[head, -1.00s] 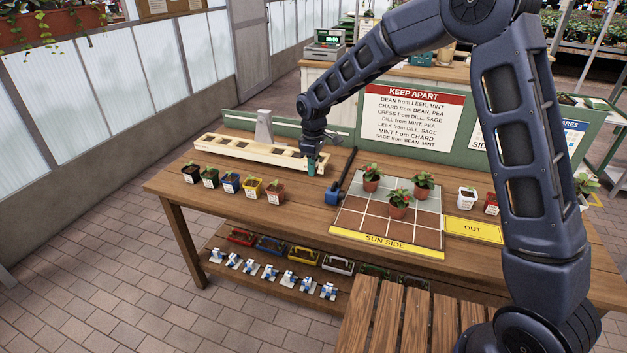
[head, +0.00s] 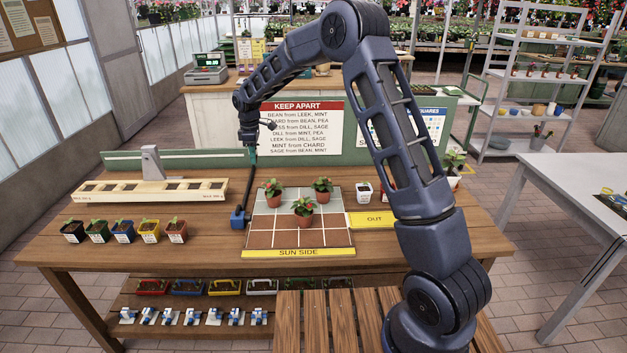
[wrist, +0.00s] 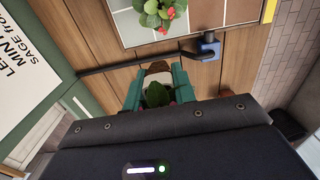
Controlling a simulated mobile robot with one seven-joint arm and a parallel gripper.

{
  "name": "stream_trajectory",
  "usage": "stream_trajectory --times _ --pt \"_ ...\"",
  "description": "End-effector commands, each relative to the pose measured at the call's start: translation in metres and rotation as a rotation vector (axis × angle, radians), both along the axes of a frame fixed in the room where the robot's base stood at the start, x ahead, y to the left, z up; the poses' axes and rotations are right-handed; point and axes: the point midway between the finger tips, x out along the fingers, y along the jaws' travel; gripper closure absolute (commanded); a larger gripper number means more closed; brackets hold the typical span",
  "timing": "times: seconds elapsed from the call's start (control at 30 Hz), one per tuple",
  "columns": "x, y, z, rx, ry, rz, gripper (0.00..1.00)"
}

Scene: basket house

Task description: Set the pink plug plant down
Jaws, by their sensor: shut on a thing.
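My gripper (head: 253,158) is high over the back of the bench, behind the grid mat and near the black rod. In the wrist view its teal fingers (wrist: 157,92) are shut on a small plant, the pink plug plant (wrist: 156,97), with green leaves and a bit of pink between the fingers. In the head view the held plant is too small to make out. The grid mat (head: 262,222), marked SUN SIDE, bears three red-flowered plants in terracotta pots (head: 303,212).
A pale wooden tray with square holes (head: 150,190) lies at the left. Several small coloured pots (head: 123,231) stand in front of it. The black rod ends in a blue block (head: 238,219). A yellow OUT plate (head: 372,220) and white pot (head: 364,192) are right of the mat.

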Motion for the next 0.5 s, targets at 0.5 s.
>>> stream_trajectory --times 0.5 --pt "0.157 -0.164 0.0 0.001 -0.001 -0.014 0.95"
